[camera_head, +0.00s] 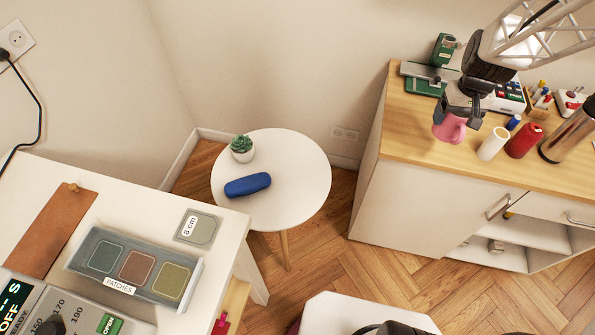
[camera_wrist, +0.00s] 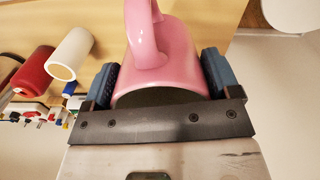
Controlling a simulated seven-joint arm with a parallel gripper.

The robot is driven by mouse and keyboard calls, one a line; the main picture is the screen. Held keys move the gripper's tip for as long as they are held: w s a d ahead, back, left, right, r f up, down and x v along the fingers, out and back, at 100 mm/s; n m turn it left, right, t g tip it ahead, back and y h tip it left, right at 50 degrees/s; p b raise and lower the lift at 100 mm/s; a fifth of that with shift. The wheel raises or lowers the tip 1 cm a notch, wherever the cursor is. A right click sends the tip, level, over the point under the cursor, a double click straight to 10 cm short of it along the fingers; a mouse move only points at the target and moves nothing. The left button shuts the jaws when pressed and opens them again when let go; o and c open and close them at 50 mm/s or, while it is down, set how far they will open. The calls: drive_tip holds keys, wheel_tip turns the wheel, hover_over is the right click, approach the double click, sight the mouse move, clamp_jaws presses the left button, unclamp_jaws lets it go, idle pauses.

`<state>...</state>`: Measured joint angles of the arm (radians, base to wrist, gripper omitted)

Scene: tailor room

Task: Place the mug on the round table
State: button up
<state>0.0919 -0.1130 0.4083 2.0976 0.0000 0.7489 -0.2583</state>
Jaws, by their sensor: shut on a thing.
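The pink mug (camera_head: 449,129) is at the cabinet's wooden top, near its left end. My gripper (camera_head: 462,108) is shut on it from above. In the wrist view the mug (camera_wrist: 172,62) sits between the two finger pads of my gripper (camera_wrist: 160,82), with its handle toward the top of the picture. I cannot tell whether the mug touches the cabinet top. The round table (camera_head: 300,165) is white and stands left of the cabinet, with a gap of floor between. A potted succulent (camera_head: 242,149) and a blue case (camera_head: 247,185) are on its left half.
On the cabinet top (camera_head: 405,139), a white spool (camera_head: 493,144), a red spool (camera_head: 523,141) and a metal flask (camera_head: 568,136) stand right of the mug. A green machine (camera_head: 440,60) is behind. The round table's right half is clear. A white desk (camera_head: 145,215) is at front left.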

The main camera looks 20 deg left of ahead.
drive_tip(key=s+a+n, duration=0.9)
drive_tip(key=a+n, duration=0.1)
drive_tip(key=a, duration=0.3)
drive_tip(key=s+a+n, duration=0.8)
drive_tip(key=a+n, duration=0.2)
drive_tip(key=a, duration=0.3)
drive_tip(key=s+a+n, duration=0.5)
drive_tip(key=s+n, duration=0.3)
drive_tip(key=s, duration=0.2)
wheel_tip(320, 180, down, 23)
drive_tip(key=shift+w, duration=0.1)
drive_tip(key=w+a+f, duration=0.1)
drive_tip(key=w+a, duration=0.9)
drive_tip(key=w, duration=0.2)
drive_tip(key=shift+w+f, duration=0.15)
drive_tip(key=shift+w, duration=0.05)
drive_tip(key=shift+f, duration=0.1)
drive_tip(key=shift+f, duration=1.65)
